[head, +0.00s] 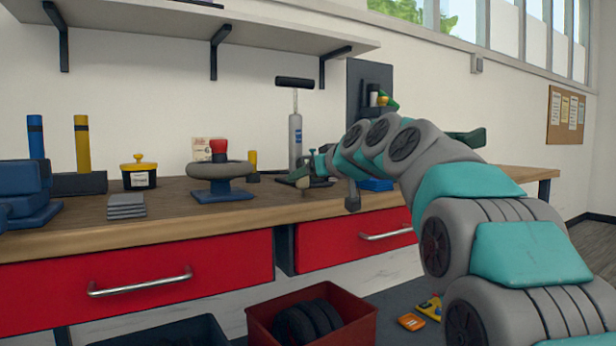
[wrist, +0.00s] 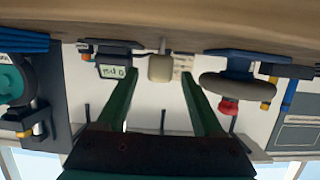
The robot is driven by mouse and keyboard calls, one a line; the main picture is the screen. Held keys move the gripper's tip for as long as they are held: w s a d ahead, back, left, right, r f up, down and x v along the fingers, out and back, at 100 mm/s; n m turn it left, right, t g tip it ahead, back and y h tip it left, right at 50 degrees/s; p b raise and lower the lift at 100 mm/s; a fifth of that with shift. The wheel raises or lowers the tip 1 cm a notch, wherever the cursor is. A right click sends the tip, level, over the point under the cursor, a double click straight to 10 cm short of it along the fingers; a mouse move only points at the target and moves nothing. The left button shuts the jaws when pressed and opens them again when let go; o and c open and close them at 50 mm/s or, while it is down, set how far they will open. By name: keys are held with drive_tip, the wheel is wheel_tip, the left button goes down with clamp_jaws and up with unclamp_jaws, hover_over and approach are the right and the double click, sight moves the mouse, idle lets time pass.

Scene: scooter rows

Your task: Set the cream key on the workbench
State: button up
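A cream piece (wrist: 160,67), which looks like the cream key, shows in the wrist view, which is upside down. It has a rounded block and a thin stem towards the workbench edge (wrist: 160,20). My gripper (wrist: 158,76) has its two green fingers spread, with a visible gap on each side of the cream piece. I cannot tell whether its stem touches the bench. In the head view my gripper (head: 308,174) is low over the wooden workbench (head: 100,226), right of the steering wheel. The key is not clear there.
A steering wheel on a blue stand (head: 222,188), grey plates (head: 126,205), a black pot (head: 138,174) and a pump (head: 295,140) stand on the bench. A meter (wrist: 113,72) is near my fingers. A red crate (head: 362,330) is below.

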drive_tip(key=shift+r, duration=0.1)
drive_tip(key=shift+r, duration=0.15)
drive_tip(key=v, duration=1.2)
drive_tip(key=s+d+f+m+g+h, duration=0.1)
drive_tip(key=s+f+g, duration=0.1)
drive_tip(key=s+f, duration=0.5)
drive_tip(key=s+d+f+m+g+h, duration=0.1)
drive_tip(key=s+f+g+h, duration=0.15)
drive_tip(key=f, duration=0.85)
drive_tip(key=s+d+f+m+g+h, duration=0.1)
drive_tip(key=s+f+g, duration=0.1)
drive_tip(key=s+f, duration=0.5)
drive_tip(key=s+d+f+m+g+h, duration=0.2)
drive_tip(key=s+d+f, duration=0.3)
drive_tip(key=s+f, duration=0.6)
drive_tip(key=s+d+f+m+g+h, duration=0.1)
drive_tip(key=s+d+f+g, duration=0.4)
drive_tip(key=s+f, duration=0.6)
drive_tip(key=s, duration=0.3)
drive_tip(key=shift+s+d+m+h, duration=0.2)
drive_tip(key=shift+d+m+h, duration=0.15)
drive_tip(key=shift+d+m, duration=0.05)
